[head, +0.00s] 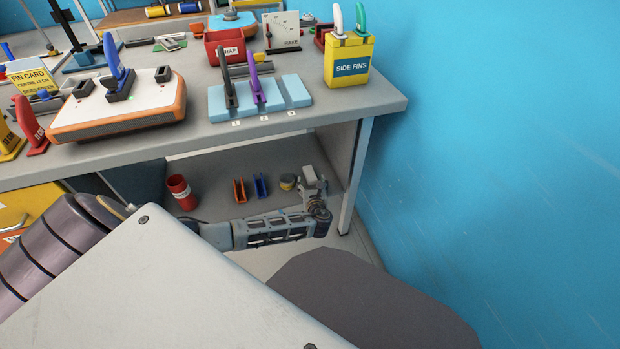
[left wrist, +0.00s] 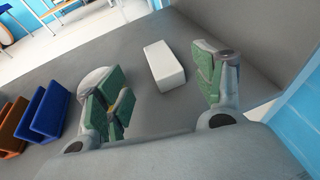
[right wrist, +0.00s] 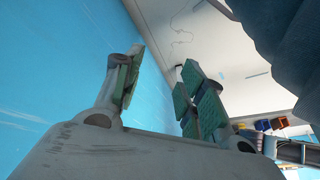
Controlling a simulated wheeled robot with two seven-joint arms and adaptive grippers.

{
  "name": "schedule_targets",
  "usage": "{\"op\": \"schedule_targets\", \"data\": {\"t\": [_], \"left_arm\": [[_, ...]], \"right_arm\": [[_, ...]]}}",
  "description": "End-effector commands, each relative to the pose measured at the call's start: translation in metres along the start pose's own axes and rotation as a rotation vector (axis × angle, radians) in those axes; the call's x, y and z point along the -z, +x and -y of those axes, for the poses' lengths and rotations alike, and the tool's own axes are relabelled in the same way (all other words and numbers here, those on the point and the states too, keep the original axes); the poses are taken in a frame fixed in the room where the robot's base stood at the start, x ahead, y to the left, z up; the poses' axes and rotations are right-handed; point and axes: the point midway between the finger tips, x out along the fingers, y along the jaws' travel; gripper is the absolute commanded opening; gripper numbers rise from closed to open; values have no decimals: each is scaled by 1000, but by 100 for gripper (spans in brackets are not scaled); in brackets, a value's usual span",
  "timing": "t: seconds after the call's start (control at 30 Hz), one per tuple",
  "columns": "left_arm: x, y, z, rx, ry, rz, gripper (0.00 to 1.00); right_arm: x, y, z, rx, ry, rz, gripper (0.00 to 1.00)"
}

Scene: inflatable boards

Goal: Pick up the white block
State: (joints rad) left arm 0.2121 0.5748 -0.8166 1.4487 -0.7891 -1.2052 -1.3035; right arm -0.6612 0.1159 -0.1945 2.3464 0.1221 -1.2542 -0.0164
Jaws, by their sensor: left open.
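The white block (left wrist: 164,65) lies on the grey lower shelf under the bench, in the left wrist view. My left gripper (left wrist: 158,88) is open, with one green-padded finger on each side of the picture. The block shows between and a little beyond the fingertips, with clear gaps to both fingers. In the head view my left gripper (head: 313,184) reaches into the right part of the shelf; the block is hard to tell apart from the fingers there.
On the shelf (head: 215,172), an orange bracket (head: 239,190), a blue bracket (head: 261,186), a red cup (head: 181,192) and a small yellow-banded tin (head: 287,182) stand left of my left gripper. The bench leg (head: 356,175) and side panel close the right side.

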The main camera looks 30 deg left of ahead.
Motion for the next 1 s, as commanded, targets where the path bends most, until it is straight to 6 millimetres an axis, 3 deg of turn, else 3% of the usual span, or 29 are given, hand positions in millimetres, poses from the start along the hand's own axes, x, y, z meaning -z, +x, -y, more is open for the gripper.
{"op": "schedule_targets", "data": {"t": [0.2,0.77,1.0], "left_arm": [[0,14,0,0,0,0,68],[1,20,0,0,0,0,68],[1,35,1,-1,0,2,68]], "right_arm": [[-3,12,1,12,7,-20,40],[-3,17,2,18,10,-34,40],[-13,42,3,39,27,-68,40]]}}
